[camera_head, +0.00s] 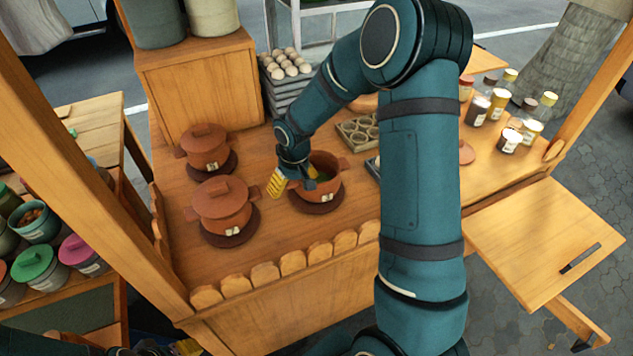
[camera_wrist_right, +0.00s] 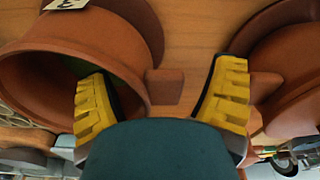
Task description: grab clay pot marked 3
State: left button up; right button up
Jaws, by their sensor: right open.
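The open clay pot (camera_head: 325,187) stands on a dark round mat on the wooden counter. In the right wrist view this pot (camera_wrist_right: 60,65) has a pale tag that appears to read 3, and its handle (camera_wrist_right: 163,86) sticks out between my fingers. My right gripper (camera_head: 293,179) is open at the pot's left side. In the right wrist view the gripper (camera_wrist_right: 162,88) has one yellow finger over the pot's mouth and the other outside it, beyond the handle. Yellow tips of my left gripper (camera_head: 185,347) barely show at the bottom edge.
Two lidded clay pots stand left, one in front (camera_head: 222,205) and one behind (camera_head: 205,147). The front one is close to my outer finger.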

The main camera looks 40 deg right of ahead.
jog(key=shift+f, duration=0.25)
jog(key=c, duration=1.4)
jog(key=shift+c, duration=0.2)
jog(key=shift+r, duration=0.15)
